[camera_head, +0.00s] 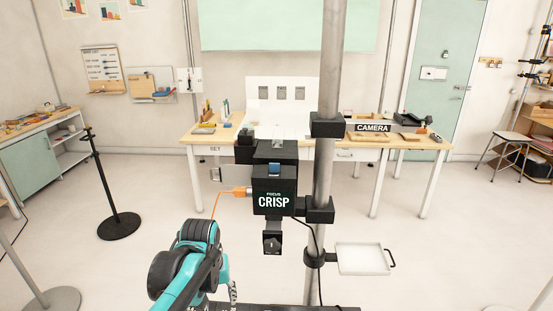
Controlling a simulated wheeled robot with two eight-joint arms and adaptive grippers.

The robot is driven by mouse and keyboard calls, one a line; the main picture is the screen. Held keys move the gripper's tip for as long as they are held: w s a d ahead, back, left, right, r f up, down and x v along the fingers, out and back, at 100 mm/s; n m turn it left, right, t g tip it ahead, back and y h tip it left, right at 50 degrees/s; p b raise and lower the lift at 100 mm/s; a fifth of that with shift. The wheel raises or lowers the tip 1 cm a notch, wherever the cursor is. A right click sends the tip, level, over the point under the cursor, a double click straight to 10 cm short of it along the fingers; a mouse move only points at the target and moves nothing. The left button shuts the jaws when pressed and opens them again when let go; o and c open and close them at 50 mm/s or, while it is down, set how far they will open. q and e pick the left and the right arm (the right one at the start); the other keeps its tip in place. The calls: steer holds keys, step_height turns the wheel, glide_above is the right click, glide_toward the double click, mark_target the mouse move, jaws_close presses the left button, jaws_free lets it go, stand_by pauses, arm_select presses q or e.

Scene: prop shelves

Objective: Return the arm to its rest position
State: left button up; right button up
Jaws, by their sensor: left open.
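My left arm (185,275), teal and black, comes in at the bottom left, with its large black joint raised. My left gripper (232,291) shows only as a small dark part beside the arm near the bottom edge; its fingertips are hard to make out. I see nothing held in it. My right gripper is out of view.
The box is clamped to a grey pole (323,160). An orange plug and cable (238,191) run from its left side towards my arm. A white tray (362,259) sticks out right of the pole. A black stand (119,226) is at left; a workbench (415,146) is behind.

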arm_select(q)
steer(key=s+a+f+m+t, duration=0.1)
steer(key=s+t, duration=0.4)
steer(key=s, duration=0.8)
steer(key=shift+a+m+t, duration=0.3)
steer(key=shift+a+m, duration=0.2)
stand_by(1.1)
